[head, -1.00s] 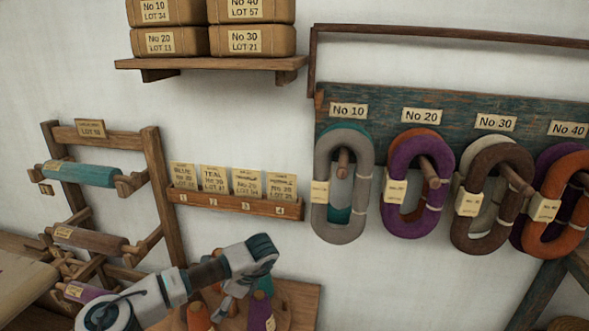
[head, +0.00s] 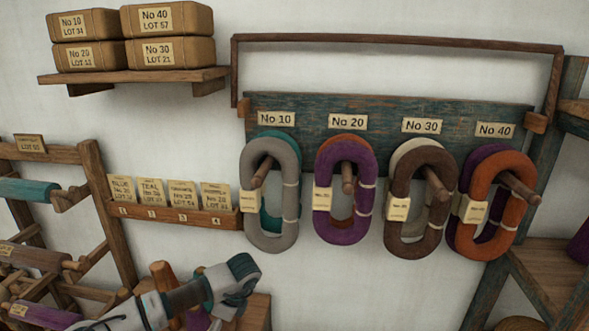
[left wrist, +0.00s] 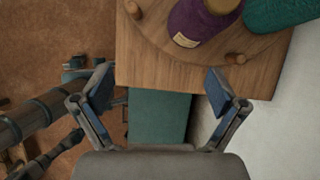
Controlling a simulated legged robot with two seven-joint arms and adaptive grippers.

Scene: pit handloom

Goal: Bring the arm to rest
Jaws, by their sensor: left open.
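My left arm comes in from the lower left in the head view, its wrist in front of the wooden stand below the card rail. The left gripper's fingers are not clear in the head view. In the left wrist view, the left gripper (left wrist: 160,95) is open, its two fingers wide apart with nothing between them. Beyond the fingertips lie the edge of a round-topped wooden stand (left wrist: 160,65) and a teal panel (left wrist: 158,118) below it. My right gripper is not in view.
Yarn hanks, including a grey one (head: 250,215), hang on pegs at right. A card rail (head: 180,217) and bobbin rack (head: 108,215) stand left. Wrapped blocks (head: 170,52) sit on a shelf (head: 130,82). A purple bobbin (left wrist: 205,22) and a teal one (left wrist: 280,12) stand near the gripper.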

